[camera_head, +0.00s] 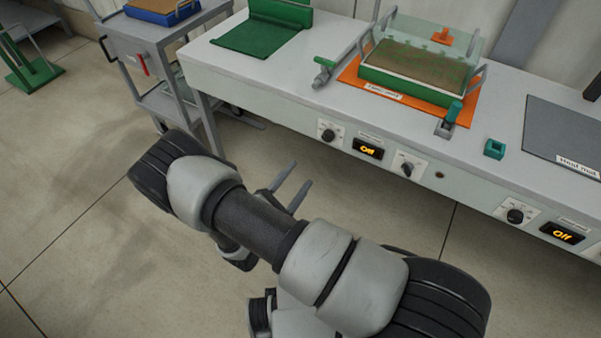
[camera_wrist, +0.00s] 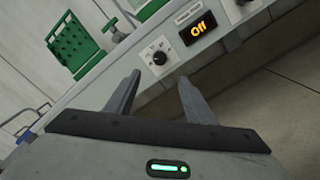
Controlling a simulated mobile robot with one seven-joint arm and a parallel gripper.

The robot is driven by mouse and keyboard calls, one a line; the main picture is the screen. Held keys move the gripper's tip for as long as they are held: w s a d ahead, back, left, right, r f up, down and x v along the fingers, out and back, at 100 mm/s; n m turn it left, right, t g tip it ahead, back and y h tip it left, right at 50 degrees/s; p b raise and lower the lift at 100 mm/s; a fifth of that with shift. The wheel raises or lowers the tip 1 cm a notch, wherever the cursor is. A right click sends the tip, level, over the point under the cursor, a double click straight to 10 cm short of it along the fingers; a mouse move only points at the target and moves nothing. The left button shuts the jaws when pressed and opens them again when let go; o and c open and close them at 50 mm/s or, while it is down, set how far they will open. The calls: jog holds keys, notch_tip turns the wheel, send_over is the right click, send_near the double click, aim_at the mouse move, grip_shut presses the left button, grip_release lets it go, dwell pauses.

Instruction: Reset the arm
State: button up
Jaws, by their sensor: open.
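My gripper (camera_head: 290,188) is in front of the bench, over the floor, with its two fingers apart and nothing between them. My arm crosses the lower middle of the head view and hides part of the gripper. In the wrist view my gripper (camera_wrist: 158,92) also shows its fingers spread and empty, with the bench front panel beyond them. The fingers look apart from the bench.
The long bench (camera_head: 225,60) carries a green tray (camera_head: 415,78) on an orange mat (camera_head: 350,72), a green sheet (camera_head: 260,38), a teal block (camera_head: 494,149) and a grey mat (camera_head: 560,125). Its front has knobs and displays reading "Off" (camera_head: 368,149). A grey cart (camera_head: 150,38) stands left.

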dwell(0.4)
jog(key=s+d+r+m+g+y, duration=0.1)
jog(key=s+d+r+m+g, duration=0.35)
jog(key=r, duration=0.45)
jog(key=s+d+r+m+g+y, duration=0.1)
jog(key=s+d+r+m+g, duration=0.2)
jog(key=d+r+m+g, duration=0.4)
jog(key=s+d+r+m+g+y, duration=0.1)
jog(key=s+d+r+m+g, duration=0.2)
jog(key=r, duration=0.7)
jog(key=s+a+r+m+t+y, duration=0.45)
jog(key=s+r+y, duration=0.4)
jog(key=r, duration=0.35)
notch_tip(320, 180, up, 17)
jog(key=t+p, duration=0.1)
jog(key=p, duration=1.6)
jog(key=shift+s+r+m+h, duration=0.15)
jog(key=shift+s+m+h, duration=0.15)
jog(key=shift+m+h, duration=0.15)
